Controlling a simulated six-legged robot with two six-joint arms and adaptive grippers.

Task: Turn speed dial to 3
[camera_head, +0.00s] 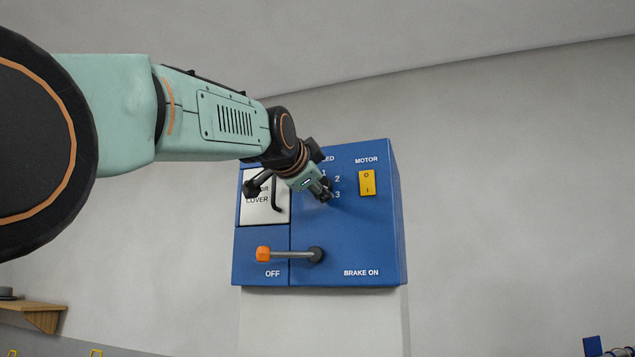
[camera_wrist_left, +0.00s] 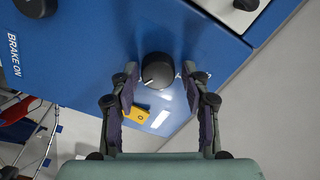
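The speed dial (camera_wrist_left: 158,70) is a round black knob with a white pointer mark, on a blue control box (camera_head: 350,240). In the left wrist view the pointer mark is at the knob's lower left. My left gripper (camera_wrist_left: 159,68) is open, with one finger on each side of the dial and a visible gap on both sides. I cannot tell whether its tips reach past the knob's face. In the head view this gripper (camera_head: 325,191) covers the dial; the numbers 1, 2 and 3 show around it. My right gripper is not in view.
A yellow motor switch (camera_head: 367,183) sits right of the dial. A white cover (camera_head: 256,213) with a black handle is on its left. Below is a brake lever with an orange knob (camera_head: 262,254). A wooden shelf (camera_head: 40,313) is at lower left.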

